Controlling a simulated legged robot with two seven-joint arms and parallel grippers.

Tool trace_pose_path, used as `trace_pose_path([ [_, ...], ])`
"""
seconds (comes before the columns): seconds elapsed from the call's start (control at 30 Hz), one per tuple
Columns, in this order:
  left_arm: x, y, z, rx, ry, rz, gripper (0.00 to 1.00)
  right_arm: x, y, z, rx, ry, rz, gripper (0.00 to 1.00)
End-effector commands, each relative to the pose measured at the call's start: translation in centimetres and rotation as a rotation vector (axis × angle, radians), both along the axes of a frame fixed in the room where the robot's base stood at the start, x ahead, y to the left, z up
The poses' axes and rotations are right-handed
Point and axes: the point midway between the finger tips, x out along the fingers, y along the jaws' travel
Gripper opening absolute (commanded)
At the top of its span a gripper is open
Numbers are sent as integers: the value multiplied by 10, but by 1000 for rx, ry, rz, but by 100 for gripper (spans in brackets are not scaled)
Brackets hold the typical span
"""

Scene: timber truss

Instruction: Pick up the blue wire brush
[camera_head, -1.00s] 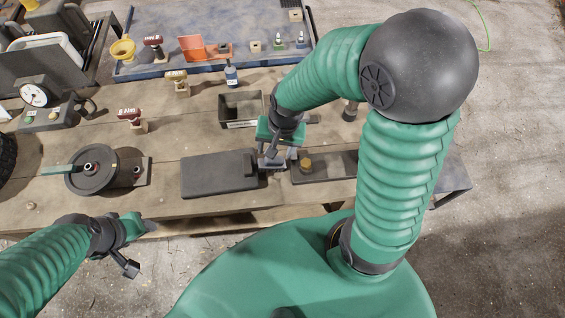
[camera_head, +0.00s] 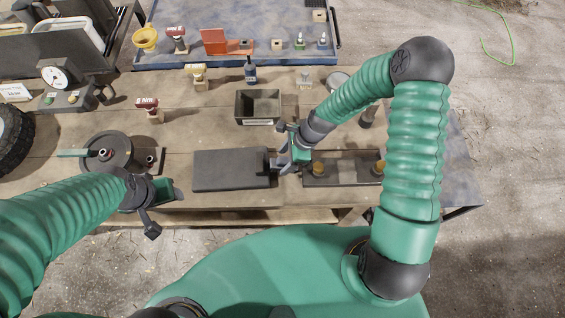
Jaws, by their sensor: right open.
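I cannot make out a blue wire brush for certain. A small blue bottle-like item (camera_head: 250,71) with a pale label stands at the back of the timber bench (camera_head: 205,108). My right gripper (camera_head: 282,162) is open, low over the bench, at the right end of a flat dark grey case (camera_head: 228,171). I cannot tell whether it touches the case. My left gripper (camera_head: 160,196) is over the bench's front edge, left of the case, with nothing visible in it; its jaws are unclear.
A dark open bin (camera_head: 258,104) stands behind the case. A dark tray (camera_head: 345,170) with brass-coloured round parts lies right of my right gripper. A dark reel (camera_head: 108,152), red-topped stamps (camera_head: 149,108) and a gauge box (camera_head: 62,82) are at left.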

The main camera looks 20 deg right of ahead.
Motion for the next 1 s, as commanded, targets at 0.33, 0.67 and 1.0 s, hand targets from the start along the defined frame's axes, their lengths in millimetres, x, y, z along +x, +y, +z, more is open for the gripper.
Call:
trace_pose_path([
  [0.33,0,0,9,0,0,-1,56,3,21,-40,-2,2,2,60],
  [0.67,0,0,9,0,0,-1,56,2,21,-39,-2,1,1,35],
  [1.0,0,0,9,0,0,-1,56,3,20,-39,-2,1,1,0],
])
